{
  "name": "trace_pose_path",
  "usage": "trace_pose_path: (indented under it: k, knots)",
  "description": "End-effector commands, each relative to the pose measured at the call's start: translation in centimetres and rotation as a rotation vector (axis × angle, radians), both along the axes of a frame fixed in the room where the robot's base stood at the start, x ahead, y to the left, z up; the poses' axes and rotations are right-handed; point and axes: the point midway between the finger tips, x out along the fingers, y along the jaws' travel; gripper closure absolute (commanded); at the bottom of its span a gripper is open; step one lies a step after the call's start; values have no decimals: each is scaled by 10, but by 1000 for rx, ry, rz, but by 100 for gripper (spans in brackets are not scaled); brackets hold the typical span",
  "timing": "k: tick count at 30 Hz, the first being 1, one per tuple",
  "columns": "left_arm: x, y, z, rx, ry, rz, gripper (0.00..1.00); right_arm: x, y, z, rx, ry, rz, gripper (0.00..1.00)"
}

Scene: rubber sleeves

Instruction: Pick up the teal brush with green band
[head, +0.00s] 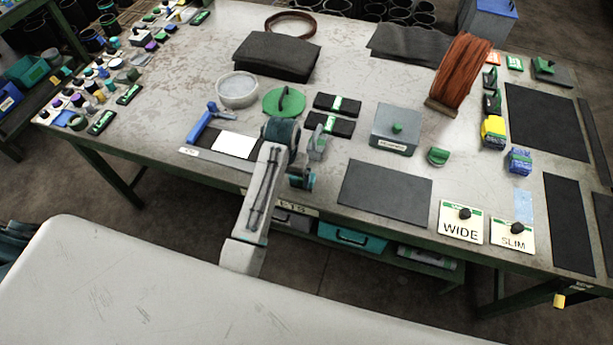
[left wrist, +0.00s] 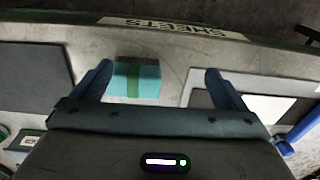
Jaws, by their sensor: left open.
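The teal brush (left wrist: 148,82) is a block with a green band around it, lying on the table in the left wrist view. It lies between the two blue fingers of my left gripper (left wrist: 159,72), nearer the left finger, with a wider gap on its right. The fingers are apart and hold nothing. In the head view my left gripper (head: 303,172) is low by the table's front edge, and I cannot clearly tell the brush from the gripper there. My right gripper is not in view.
A dark sheet (head: 385,192) lies right of the gripper, a white sheet (head: 235,145) and a blue tool (head: 203,124) left. Behind are a green round lid (head: 284,101), black banded packs (head: 337,104) and a grey box (head: 394,130). Drawers (head: 342,236) sit below.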

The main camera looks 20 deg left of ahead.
Motion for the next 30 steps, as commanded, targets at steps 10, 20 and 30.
trace_pose_path:
  k: [10, 20, 30]
  knots:
    - [45, -30, 45, -16, 53, -25, 6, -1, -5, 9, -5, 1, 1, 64]
    - [45, -29, -1, -14, 54, -25, 6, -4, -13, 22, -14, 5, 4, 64]
    - [39, -31, -33, -15, 56, -24, 6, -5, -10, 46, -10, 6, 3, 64]
